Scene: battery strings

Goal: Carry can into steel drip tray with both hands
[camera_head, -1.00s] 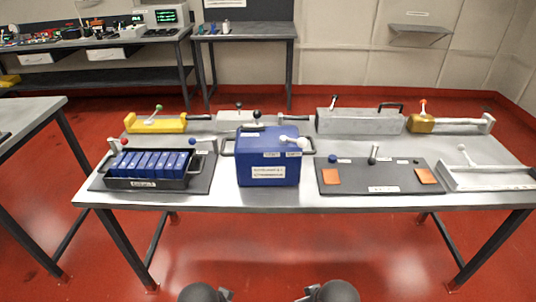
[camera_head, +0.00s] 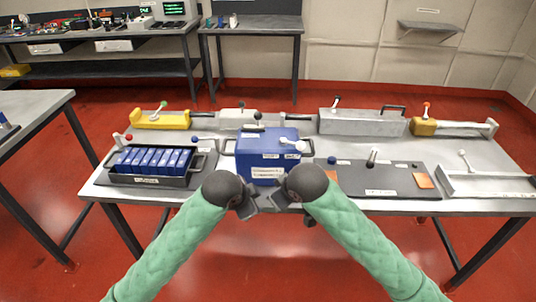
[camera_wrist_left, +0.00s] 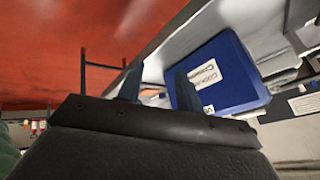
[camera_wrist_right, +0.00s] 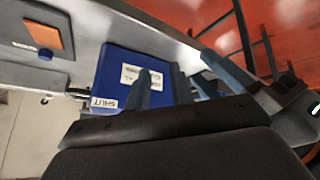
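The blue can (camera_head: 255,146) is a boxy container with white labels, upright near the middle of the table, with a handle on each side. The steel drip tray (camera_head: 490,187) is a shallow pale tray at the right end of the table. The can also shows in the left wrist view (camera_wrist_left: 228,75) and the right wrist view (camera_wrist_right: 118,75), beyond the fingers. Both grippers look open and empty, not touching the can.
A black crate of blue cells (camera_head: 150,180) stands left of the can. A dark mat with orange patches (camera_head: 395,180) lies between the can and the tray. A yellow fixture (camera_head: 158,121) and a long grey box (camera_head: 362,123) stand in the back row.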

